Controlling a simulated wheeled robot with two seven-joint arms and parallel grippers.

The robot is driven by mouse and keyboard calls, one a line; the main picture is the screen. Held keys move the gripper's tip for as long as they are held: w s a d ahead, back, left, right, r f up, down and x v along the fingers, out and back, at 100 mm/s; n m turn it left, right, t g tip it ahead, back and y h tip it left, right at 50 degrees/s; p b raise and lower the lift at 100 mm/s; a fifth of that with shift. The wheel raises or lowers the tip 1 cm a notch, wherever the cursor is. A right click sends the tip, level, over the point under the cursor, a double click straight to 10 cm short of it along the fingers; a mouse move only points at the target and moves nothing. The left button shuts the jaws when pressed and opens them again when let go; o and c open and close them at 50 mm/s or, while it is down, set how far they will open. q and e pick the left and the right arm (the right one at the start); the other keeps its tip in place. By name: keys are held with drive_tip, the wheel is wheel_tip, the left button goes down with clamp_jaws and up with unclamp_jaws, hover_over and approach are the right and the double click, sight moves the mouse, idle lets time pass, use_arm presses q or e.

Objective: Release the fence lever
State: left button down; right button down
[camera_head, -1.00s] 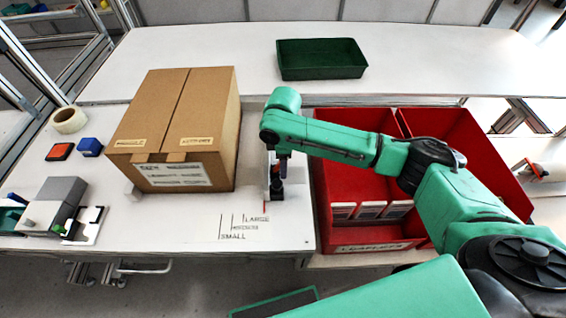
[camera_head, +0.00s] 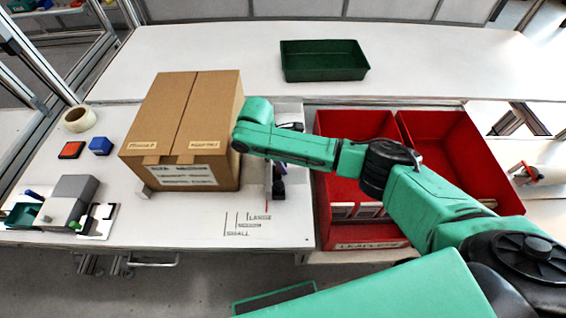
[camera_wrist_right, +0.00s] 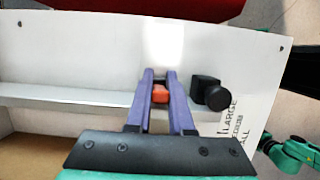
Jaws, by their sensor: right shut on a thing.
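The fence is a grey bar (camera_wrist_right: 60,98) along the box's right side; much of it is hidden by my arm in the head view. A black knob (camera_wrist_right: 217,97) on a black block stands at its front end, also seen in the head view (camera_head: 278,189). A small orange-red lever (camera_wrist_right: 160,94) sits between my right gripper's purple fingertips (camera_wrist_right: 160,90). My right gripper (camera_head: 281,168) is shut on it, beside the knob, in the head view partly hidden by my wrist. My left gripper is not in view.
The cardboard box (camera_head: 165,120) stands left of my right wrist, very close to it in the picture. Red bins (camera_head: 375,235) are to the right, and a green tray (camera_head: 323,75) is behind. Size marks (camera_head: 245,222) lie in front, where the tabletop is otherwise clear.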

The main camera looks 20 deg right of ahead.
drive_tip(key=c, duration=0.8)
unclamp_jaws()
drive_tip(key=shift+r, duration=0.1)
drive_tip(key=s+v, duration=0.1)
drive_tip(key=v, duration=0.7)
wheel_tip(320, 180, up, 6)
drive_tip(key=p, duration=0.1)
hover_over(269, 166)
drive_tip(key=shift+r, duration=0.1)
